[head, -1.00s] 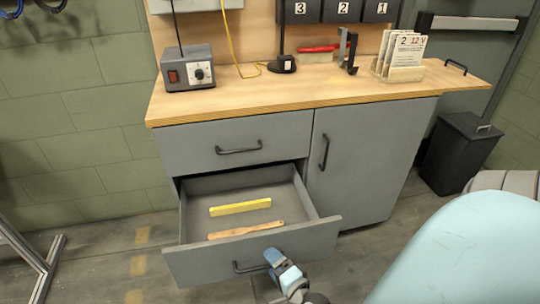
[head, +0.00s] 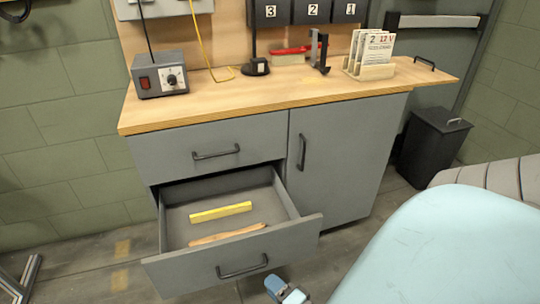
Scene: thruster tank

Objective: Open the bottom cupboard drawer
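The bottom cupboard drawer (head: 190,270) is pulled well out of the grey cupboard (head: 345,160). Its black bar handle (head: 242,267) is in full view on the drawer front. Inside lie a yellow bar (head: 221,212) and a wooden stick (head: 228,235). My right gripper (head: 276,284) is at the bottom edge of the head view, just right of the handle and apart from it. Only part of it shows, and I cannot see whether its fingers are parted. My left gripper is not in view.
The top drawer (head: 210,148) and the cupboard door are closed. A grey control box (head: 159,74), a card holder (head: 370,70) and a dark hook-like stand stand on the wooden worktop (head: 290,98). A dark bin (head: 432,145) stands right of the cupboard. Floor left of it is mostly clear.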

